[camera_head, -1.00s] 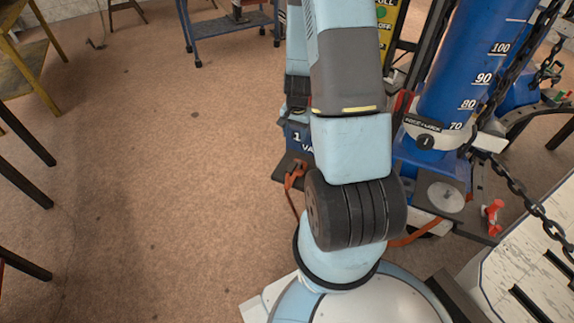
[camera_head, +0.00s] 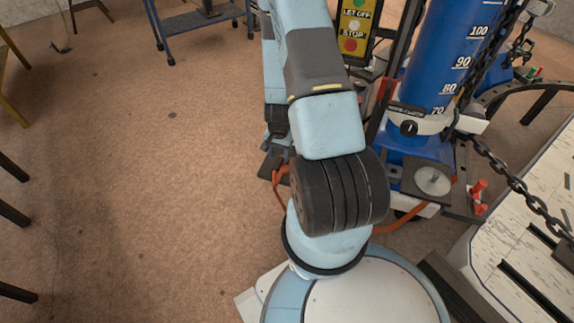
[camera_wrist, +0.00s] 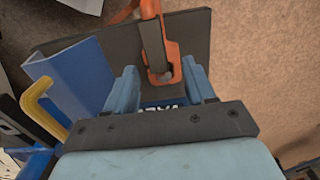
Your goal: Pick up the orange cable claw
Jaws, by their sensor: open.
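The orange cable claw (camera_wrist: 162,48) shows at the top middle of the wrist view, lying against a dark grey plate (camera_wrist: 95,50). Its lower end lies in the picture between the two light blue fingers of my gripper (camera_wrist: 160,85), which stand apart. I cannot tell whether either finger touches it. In the head view an orange part (camera_head: 279,180) shows beside my arm, low on the blue machine; my arm hides much of that area, and I cannot make out my fingertips there.
The blue cylinder (camera_head: 448,65) with number marks stands right of my arm, with a chain beside it. A white bench (camera_head: 525,260) is at the lower right. A blue wheeled cart (camera_head: 205,22) stands at the back. The brown floor at left is mostly clear.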

